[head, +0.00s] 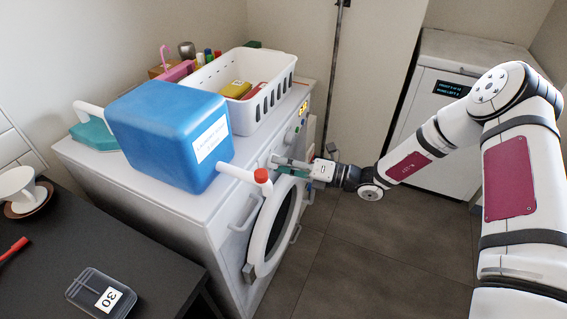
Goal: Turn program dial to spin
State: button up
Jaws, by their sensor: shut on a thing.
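The white washing machine (217,228) stands against the wall, with its control panel along the top of its front and its round door (257,245) below. My gripper (279,165) reaches in from the right to the front panel and is shut on the program dial. The dial is small and mostly hidden by the fingers, so its pointer and marks cannot be read.
A blue container (165,120) with a red-capped white spout (262,176) stands on the machine, its spout overhanging close to my gripper. A white basket (278,98) stands behind. A dark table (150,268) is at front left. The floor to the right is clear.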

jog(key=o, duration=1.2)
jog(key=shift+c, duration=0.2)
jog(key=v, duration=1.2)
